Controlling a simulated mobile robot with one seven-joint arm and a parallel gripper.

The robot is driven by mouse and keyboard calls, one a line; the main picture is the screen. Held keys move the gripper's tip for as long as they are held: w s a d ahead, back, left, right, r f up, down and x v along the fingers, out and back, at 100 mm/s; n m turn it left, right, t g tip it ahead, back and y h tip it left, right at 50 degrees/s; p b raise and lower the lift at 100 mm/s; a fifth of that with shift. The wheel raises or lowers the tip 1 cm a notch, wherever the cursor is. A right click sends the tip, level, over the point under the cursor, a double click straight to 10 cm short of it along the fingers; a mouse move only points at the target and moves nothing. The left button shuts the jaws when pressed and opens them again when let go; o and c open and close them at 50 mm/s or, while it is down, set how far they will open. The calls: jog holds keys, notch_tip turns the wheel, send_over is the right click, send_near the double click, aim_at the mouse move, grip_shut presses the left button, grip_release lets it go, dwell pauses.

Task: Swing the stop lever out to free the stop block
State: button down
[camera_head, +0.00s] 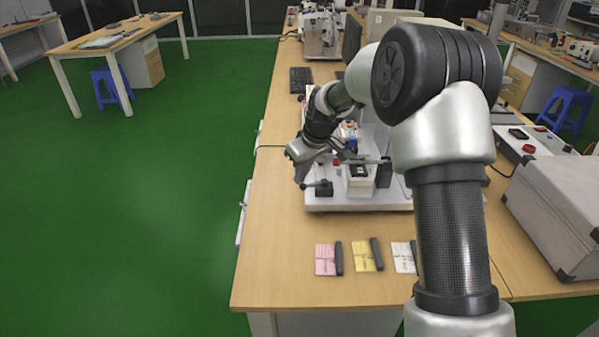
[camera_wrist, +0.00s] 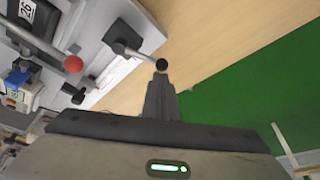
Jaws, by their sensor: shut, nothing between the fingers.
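A short metal lever (camera_wrist: 136,55) with a black ball knob (camera_wrist: 161,65) sticks out from a black block (camera_wrist: 122,34) at the edge of a white base plate; I take it for the stop lever. In the head view its black block (camera_head: 323,188) sits at the plate's front left corner. My gripper (camera_wrist: 160,82) is shut and empty, its fingertips right at the black knob; whether they touch it I cannot tell. In the head view my gripper (camera_head: 299,178) hangs over the plate's left edge. I cannot tell which part is the stop block.
A second lever with a red ball (camera_wrist: 72,63) lies further in on the fixture, near a white block with a dark label (camera_head: 358,171). Pink cards (camera_head: 325,259) and yellow cards (camera_head: 362,255) lie in front. A grey case (camera_head: 555,215) stands right. The left table edge is close.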

jog(key=s+n, duration=0.1)
jog(key=d+n, duration=0.1)
jog(key=n, duration=0.1)
jog(key=shift+s+g+y, duration=0.35)
jog(key=shift+g+y, duration=0.05)
jog(key=s+d+n, duration=0.1)
jog(key=n, duration=0.1)
jog(key=s+d+n+g+p, duration=0.1)
jog(key=n, duration=0.1)
jog(key=d+n+g+p, duration=0.1)
jog(key=n, duration=0.1)
jog(key=shift+s+d+y, duration=0.3)
jog(key=shift+s, duration=0.1)
jog(key=shift+d+p, duration=0.1)
jog(key=shift+p, duration=0.2)
notch_tip(320, 180, up, 11)
jog(key=p, duration=0.2)
dwell(0.4)
